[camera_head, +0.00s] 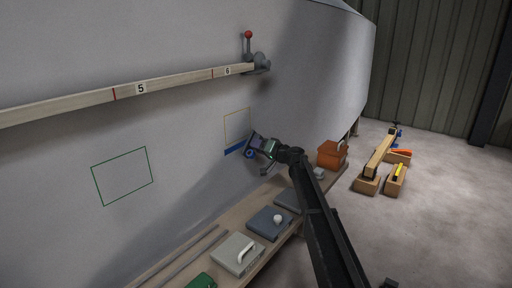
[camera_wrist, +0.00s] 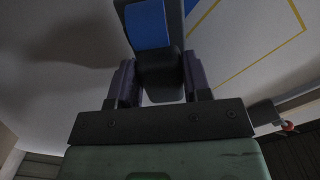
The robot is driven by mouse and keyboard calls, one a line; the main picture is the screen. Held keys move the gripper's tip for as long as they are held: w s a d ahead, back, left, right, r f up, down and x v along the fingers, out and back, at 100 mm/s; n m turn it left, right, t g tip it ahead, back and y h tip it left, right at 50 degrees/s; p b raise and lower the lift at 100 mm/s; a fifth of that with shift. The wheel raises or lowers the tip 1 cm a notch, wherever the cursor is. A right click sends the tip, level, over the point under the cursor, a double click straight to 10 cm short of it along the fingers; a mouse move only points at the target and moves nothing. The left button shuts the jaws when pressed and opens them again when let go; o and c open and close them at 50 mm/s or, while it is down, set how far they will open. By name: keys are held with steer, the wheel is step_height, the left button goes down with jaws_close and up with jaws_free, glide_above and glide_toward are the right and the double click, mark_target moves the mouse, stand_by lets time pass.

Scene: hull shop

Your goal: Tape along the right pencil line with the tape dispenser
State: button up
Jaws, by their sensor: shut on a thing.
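My gripper (camera_head: 266,149) is shut on the tape dispenser (camera_head: 258,141), close to the grey hull wall. In the wrist view the dispenser's dark body (camera_wrist: 160,72) sits between my two fingers (camera_wrist: 158,88), with a blue part (camera_wrist: 147,25) at its far end. A blue tape strip (camera_head: 234,149) lies on the hull along the lower edge of a yellow outlined rectangle (camera_head: 237,113). The dispenser is at the strip's right end; I cannot tell if it touches the hull. I cannot make out a pencil line; the dispenser and arm hide part of this area.
A green outlined rectangle (camera_head: 122,149) is further left on the hull. A wooden batten (camera_head: 180,79) numbered 5 and 6 runs above, ending at a red-knobbed clamp (camera_head: 258,60). Wooden blocks (camera_head: 367,185) lie on the floor right.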

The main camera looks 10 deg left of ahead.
steer(key=shift+v, duration=1.9)
steer(key=v, duration=0.9)
steer(key=shift+p, duration=0.3)
